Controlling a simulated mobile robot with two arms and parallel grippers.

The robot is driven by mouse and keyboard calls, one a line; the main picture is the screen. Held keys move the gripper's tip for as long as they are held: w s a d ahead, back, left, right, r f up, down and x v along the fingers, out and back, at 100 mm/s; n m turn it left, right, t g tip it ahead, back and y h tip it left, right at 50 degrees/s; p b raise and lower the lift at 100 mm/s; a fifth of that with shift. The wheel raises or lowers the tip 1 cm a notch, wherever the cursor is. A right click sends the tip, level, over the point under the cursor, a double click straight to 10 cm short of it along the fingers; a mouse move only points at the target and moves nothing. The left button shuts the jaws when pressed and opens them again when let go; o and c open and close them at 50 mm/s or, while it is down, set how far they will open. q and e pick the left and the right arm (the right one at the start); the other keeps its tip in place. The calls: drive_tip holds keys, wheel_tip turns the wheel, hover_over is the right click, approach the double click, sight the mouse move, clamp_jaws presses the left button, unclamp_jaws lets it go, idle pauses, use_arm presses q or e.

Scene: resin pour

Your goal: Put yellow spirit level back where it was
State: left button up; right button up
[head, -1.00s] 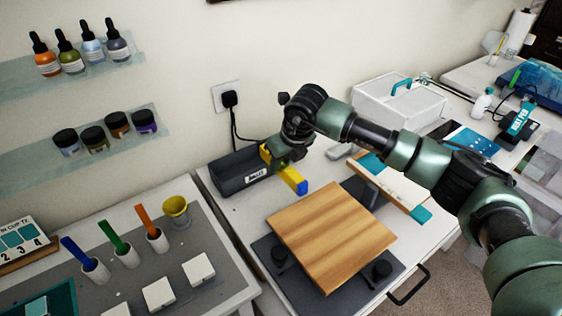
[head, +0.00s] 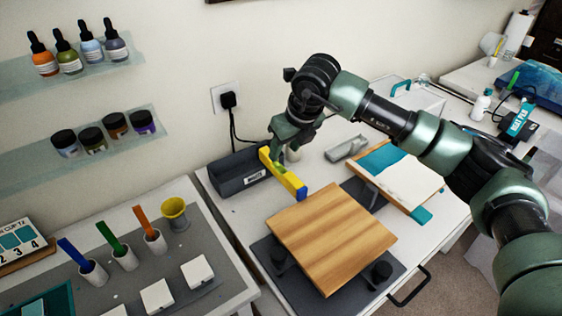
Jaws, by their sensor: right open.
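The yellow spirit level (head: 291,181) is a narrow bar with a blue part. It lies slanted between the dark grey box and the wooden board, its far end close to the box. I cannot tell whether it touches the box. My right gripper (head: 275,156) is open at the far end of the level. It partly covers that end, and I cannot tell whether a finger touches it. My left gripper is not in view.
The dark grey labelled box (head: 236,178) stands against the wall. The wooden board (head: 331,240) rests on a dark stand in front. A white and teal panel (head: 400,173) lies to the right. Cups with coloured sticks (head: 125,258) stand on the left table.

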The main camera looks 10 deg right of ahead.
drive_tip(key=a+b+v, duration=0.1)
drive_tip(key=v, duration=0.5)
drive_tip(key=shift+d, duration=0.5)
drive_tip(key=shift+r, duration=0.15)
